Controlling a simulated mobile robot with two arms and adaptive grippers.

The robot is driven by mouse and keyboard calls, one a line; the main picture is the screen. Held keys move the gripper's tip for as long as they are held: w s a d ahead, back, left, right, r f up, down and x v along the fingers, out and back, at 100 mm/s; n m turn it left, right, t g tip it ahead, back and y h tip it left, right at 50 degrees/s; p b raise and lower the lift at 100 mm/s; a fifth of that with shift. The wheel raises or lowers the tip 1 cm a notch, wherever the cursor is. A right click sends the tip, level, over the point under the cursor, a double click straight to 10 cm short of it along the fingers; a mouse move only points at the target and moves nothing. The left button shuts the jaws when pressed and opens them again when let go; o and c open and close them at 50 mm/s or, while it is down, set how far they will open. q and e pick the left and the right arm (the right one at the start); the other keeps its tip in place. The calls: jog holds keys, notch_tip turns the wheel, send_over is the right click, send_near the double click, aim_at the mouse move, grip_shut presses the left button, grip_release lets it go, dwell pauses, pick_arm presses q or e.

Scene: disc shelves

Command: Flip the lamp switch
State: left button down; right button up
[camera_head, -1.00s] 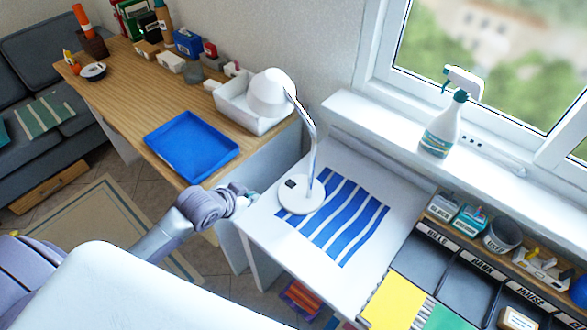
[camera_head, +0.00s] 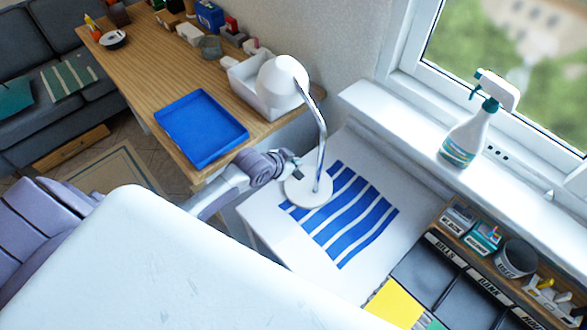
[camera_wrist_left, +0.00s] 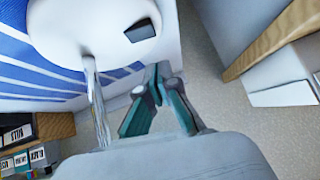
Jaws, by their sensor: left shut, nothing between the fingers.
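The white desk lamp (camera_head: 308,193) stands upright on the white table, with its round shade up on a curved chrome stem. Its small dark switch (camera_wrist_left: 140,31) shows on the round lamp base (camera_wrist_left: 75,25) in the left wrist view. In the head view my gripper hides the switch. My left gripper (camera_head: 297,163) is beside the lamp base, on its left side. In the left wrist view its fingertips (camera_wrist_left: 156,76) are together and empty, a short way from the switch. I see a gap between them in the picture. My right gripper is not in view.
A blue-striped mat (camera_head: 350,225) lies under the lamp's right side. A blue tray (camera_head: 200,128) and a white bin (camera_head: 243,88) are on the wooden desk (camera_head: 150,80). A spray bottle (camera_head: 468,135) stands on the windowsill. Labelled black disc bins (camera_head: 428,268) are at lower right.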

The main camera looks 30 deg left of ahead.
aim_at(299, 170)
pick_arm(q)
notch_tip(299, 170, down, 3)
jog(key=shift+a+r, duration=0.15)
jog(key=shift+r, duration=0.05)
jog(key=shift+a+f, duration=0.1)
jog(key=shift+f, duration=0.5)
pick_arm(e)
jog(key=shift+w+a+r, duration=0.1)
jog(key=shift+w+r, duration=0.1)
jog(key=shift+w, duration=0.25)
